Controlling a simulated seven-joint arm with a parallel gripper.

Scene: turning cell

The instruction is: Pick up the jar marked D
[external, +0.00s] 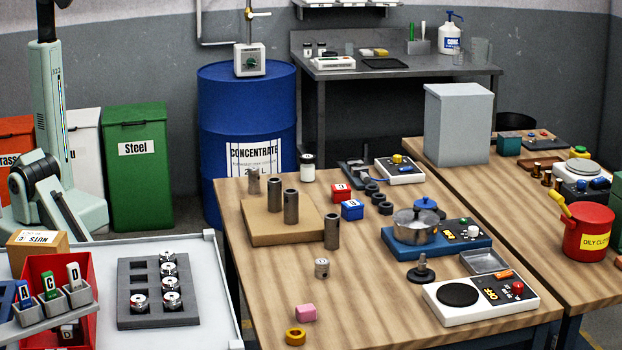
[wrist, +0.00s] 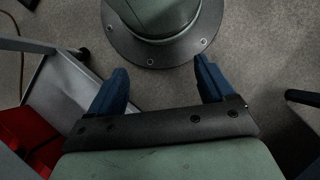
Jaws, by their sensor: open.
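A slim white holder marked D (external: 74,276) stands upright in a grey rack at the lower left of the external view, beside a green one marked C (external: 50,285) and a blue one marked A (external: 24,292). I cannot tell whether it is a jar. A small metal cylinder (external: 321,268) bears an unreadable mark. My gripper (wrist: 161,66) shows in the wrist view, blue fingers apart and empty above the floor, away from the tables. It is outside the external view.
The wood table (external: 270,275) holds metal cylinders, a blue hotplate (external: 440,240) with a pot, and a white scale-like device (external: 475,300). A dark tray (external: 135,262) with several metal parts lies on the grey cart (external: 205,290). A blue drum (external: 245,110) stands behind.

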